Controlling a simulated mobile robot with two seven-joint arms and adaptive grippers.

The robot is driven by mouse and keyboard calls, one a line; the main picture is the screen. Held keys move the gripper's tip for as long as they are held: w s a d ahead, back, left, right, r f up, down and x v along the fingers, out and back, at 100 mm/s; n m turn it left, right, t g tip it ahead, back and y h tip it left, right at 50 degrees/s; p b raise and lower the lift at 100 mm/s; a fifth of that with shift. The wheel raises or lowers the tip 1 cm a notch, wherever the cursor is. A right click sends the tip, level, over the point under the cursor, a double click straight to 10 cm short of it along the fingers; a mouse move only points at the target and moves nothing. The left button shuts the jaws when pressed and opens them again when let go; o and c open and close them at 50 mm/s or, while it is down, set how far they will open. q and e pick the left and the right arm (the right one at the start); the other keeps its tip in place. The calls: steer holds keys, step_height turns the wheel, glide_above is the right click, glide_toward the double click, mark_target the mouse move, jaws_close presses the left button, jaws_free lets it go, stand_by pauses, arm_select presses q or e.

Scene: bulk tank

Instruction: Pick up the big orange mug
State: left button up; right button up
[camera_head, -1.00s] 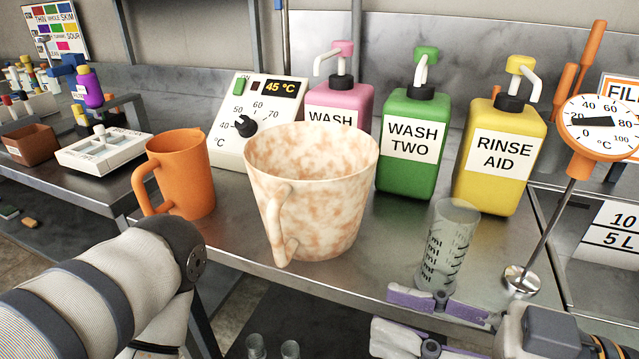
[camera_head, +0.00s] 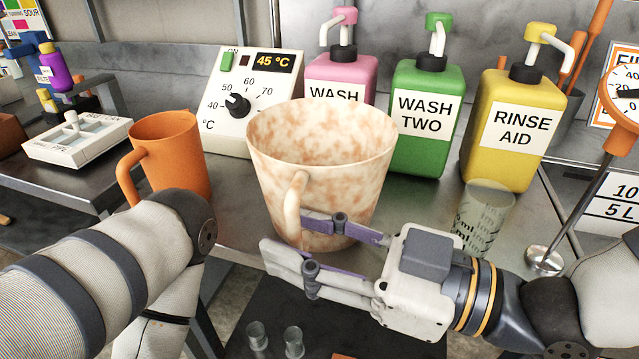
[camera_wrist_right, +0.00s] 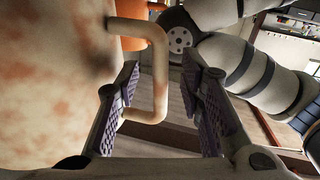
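A plain orange mug (camera_head: 172,155) stands on the steel counter at left, its handle facing left. A larger cream mug with orange mottling (camera_head: 335,180) stands upright right of it, its handle toward me. My right gripper (camera_head: 284,232) is open in front of the mottled mug. In the right wrist view, the mottled mug's handle (camera_wrist_right: 159,75) lies between the open fingers (camera_wrist_right: 160,92), with gaps visible on both sides. The plain orange mug shows partly behind that handle (camera_wrist_right: 131,43). My left arm is beside the plain orange mug; its gripper is not in view.
Pink, green (camera_head: 424,120) and yellow (camera_head: 512,130) pump bottles and a temperature control box (camera_head: 252,100) stand behind the mugs. A clear measuring cylinder (camera_head: 484,215) is close behind my right gripper. A dial thermometer (camera_head: 625,105) leans at right.

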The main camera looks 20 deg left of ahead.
steer(key=shift+a, duration=0.5)
jaws_close()
steer(key=shift+r, duration=0.1)
